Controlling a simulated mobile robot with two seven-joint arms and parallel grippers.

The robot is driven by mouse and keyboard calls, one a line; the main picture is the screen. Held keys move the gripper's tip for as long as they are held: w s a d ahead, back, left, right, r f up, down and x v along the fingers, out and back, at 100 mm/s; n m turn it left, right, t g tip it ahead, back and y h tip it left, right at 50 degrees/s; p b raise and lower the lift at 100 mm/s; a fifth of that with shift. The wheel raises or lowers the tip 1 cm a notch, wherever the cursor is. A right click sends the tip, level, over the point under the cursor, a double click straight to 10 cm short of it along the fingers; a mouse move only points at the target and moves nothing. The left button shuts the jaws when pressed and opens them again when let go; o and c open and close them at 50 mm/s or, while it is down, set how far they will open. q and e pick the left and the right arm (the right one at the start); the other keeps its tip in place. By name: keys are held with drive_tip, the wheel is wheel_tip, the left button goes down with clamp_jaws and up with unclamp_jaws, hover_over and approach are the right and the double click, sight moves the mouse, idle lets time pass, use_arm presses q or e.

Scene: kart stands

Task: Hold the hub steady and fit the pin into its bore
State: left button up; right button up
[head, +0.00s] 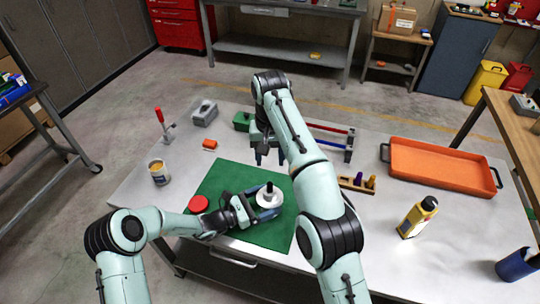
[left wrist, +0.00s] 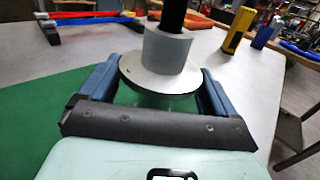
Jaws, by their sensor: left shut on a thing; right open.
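The hub (head: 265,200) is a pale grey flanged disc with a raised collar, upright on the green mat (head: 222,183). My left gripper (head: 268,203) is shut on the hub; in the left wrist view its blue fingers flank the hub (left wrist: 160,72) on both sides. A black pin (head: 269,186) stands upright out of the collar, and it also shows in the left wrist view (left wrist: 173,14). How deep it sits is hidden. My right gripper (head: 270,157) is open and empty, pointing down near the mat's far edge, apart from the pin and hub.
A rack (head: 348,185) with purple and orange pegs lies right of my right arm. An orange tray (head: 440,167), a yellow bottle (head: 417,217) and a blue cup (head: 517,264) stand farther right. A red disc (head: 199,204), a can (head: 159,172) and a toggle clamp (head: 163,125) are at left.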

use_arm(q)
drive_tip(key=o, duration=1)
drive_tip(key=shift+o, duration=0.2)
drive_tip(key=v, duration=1.2)
drive_tip(key=shift+s+f, duration=0.1)
